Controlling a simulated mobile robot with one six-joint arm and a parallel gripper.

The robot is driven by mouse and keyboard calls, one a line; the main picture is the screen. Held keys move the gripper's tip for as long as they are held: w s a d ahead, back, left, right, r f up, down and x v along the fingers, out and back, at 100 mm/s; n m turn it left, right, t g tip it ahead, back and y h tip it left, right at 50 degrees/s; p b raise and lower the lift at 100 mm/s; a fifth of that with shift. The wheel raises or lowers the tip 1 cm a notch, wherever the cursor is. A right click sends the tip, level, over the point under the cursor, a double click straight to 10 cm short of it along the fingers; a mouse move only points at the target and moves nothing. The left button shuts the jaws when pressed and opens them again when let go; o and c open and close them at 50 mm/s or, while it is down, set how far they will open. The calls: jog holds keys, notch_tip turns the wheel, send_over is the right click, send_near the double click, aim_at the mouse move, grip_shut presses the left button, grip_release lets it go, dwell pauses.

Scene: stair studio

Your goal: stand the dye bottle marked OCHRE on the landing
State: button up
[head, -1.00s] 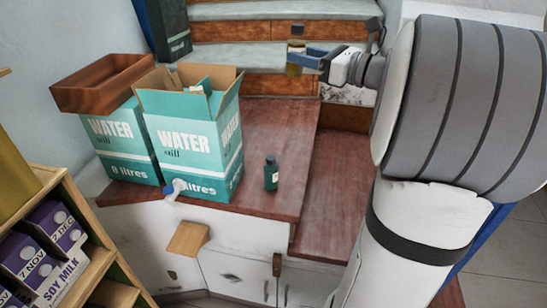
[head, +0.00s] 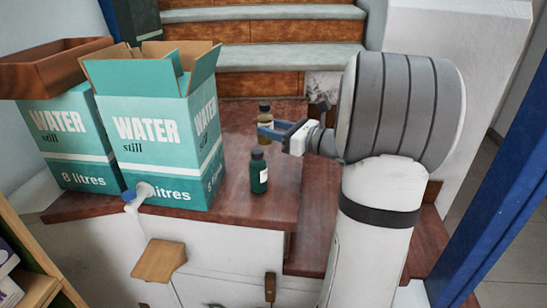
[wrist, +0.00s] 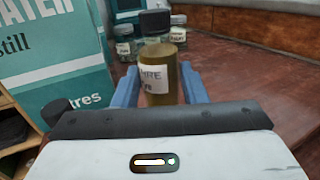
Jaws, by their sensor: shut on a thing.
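My gripper (head: 270,130) is shut on an amber bottle (head: 265,119) with a dark cap. In the wrist view this bottle (wrist: 160,78) is upright between the blue fingers, and its white label is partly readable as "HRE". It is over the red-brown wooden landing (head: 232,112), behind the dark green bottle (head: 259,173). I cannot tell whether its base touches the wood. The green bottle stands upright near the landing's front edge.
Two teal water cartons (head: 160,140) stand left of the bottles, the nearer one open, with a spout at the front. In the wrist view two small labelled jars (wrist: 123,42) (wrist: 178,34) stand behind the held bottle. Stairs (head: 270,55) rise behind.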

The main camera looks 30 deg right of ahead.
jog(key=shift+s+d+f+b, duration=0.1)
jog(key=shift+f+b, duration=0.9)
jog(key=shift+f, duration=2.1)
jog(key=shift+f, duration=0.2)
jog(key=o, duration=1.1)
jog(key=shift+c, duration=0.2)
jog(key=shift+r, duration=0.1)
jog(key=shift+r, duration=0.2)
jog(key=p+v, duration=0.2)
jog(key=v, duration=1)
jog(key=shift+p, duration=0.3)
